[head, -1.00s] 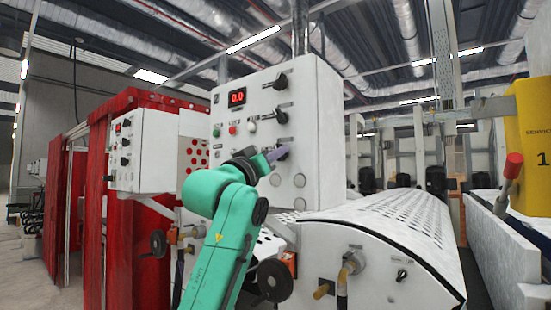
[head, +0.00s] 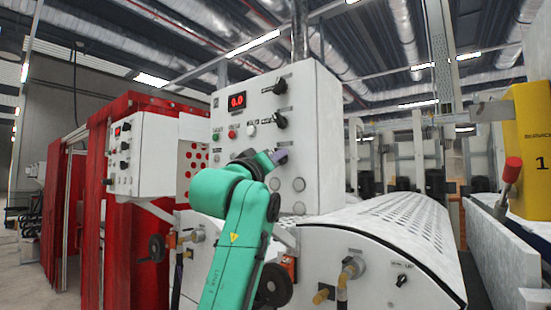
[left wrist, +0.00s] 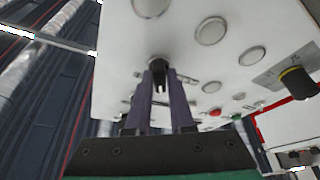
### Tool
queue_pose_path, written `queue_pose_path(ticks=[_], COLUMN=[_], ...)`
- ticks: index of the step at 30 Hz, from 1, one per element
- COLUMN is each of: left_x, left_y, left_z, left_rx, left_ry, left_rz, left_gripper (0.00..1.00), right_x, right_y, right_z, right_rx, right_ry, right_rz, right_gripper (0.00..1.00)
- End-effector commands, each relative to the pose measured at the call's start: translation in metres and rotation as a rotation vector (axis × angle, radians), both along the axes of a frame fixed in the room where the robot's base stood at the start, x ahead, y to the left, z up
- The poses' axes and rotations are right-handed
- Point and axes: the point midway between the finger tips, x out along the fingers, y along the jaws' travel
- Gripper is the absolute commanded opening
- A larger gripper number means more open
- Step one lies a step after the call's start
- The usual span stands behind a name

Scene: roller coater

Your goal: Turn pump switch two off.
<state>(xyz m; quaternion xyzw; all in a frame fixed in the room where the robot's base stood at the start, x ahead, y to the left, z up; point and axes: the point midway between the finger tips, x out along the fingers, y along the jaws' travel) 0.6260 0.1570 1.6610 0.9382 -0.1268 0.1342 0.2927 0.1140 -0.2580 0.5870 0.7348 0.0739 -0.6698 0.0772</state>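A white control box (head: 300,160) fills the middle of the head view. It has black rotary knobs down its right side: an upper one (head: 280,86) and a middle one (head: 281,121). My left gripper (head: 277,157) is at a lower spot in this column and hides what is there. In the left wrist view, its two purple-grey fingers (left wrist: 160,90) reach up to the panel, with a black knob (left wrist: 158,64) at and between their tips. I cannot tell whether they press on it. The labels are too small to read, so pump switch two cannot be identified by name. My right gripper is not in view.
The box has a red 0.0 display (head: 237,100), small buttons (head: 232,134) and round caps (head: 299,184). A smaller control box (head: 145,155) stands at left by red curtains. A perforated white cover (head: 390,220) and a red-tipped lever (head: 511,170) are at right.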

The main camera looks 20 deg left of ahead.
Motion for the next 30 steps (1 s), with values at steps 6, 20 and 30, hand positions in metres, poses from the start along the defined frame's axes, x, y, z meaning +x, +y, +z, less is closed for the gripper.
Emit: queue_pose_path(ticks=[6,20,30], left_x=[0.001,-0.042,-0.124], left_y=[0.0,0.007,0.021], left_z=[-0.001,-0.023,-0.049], left_rx=[0.001,0.001,0.002], left_ry=[0.001,-0.007,-0.003], left_rz=[0.001,0.001,0.0], left_gripper=[0.49,0.49,0.49], right_x=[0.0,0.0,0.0], right_y=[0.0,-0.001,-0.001], right_z=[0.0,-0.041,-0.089], right_rx=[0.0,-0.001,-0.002], right_ry=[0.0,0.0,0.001], right_rz=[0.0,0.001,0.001], right_gripper=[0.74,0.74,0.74])
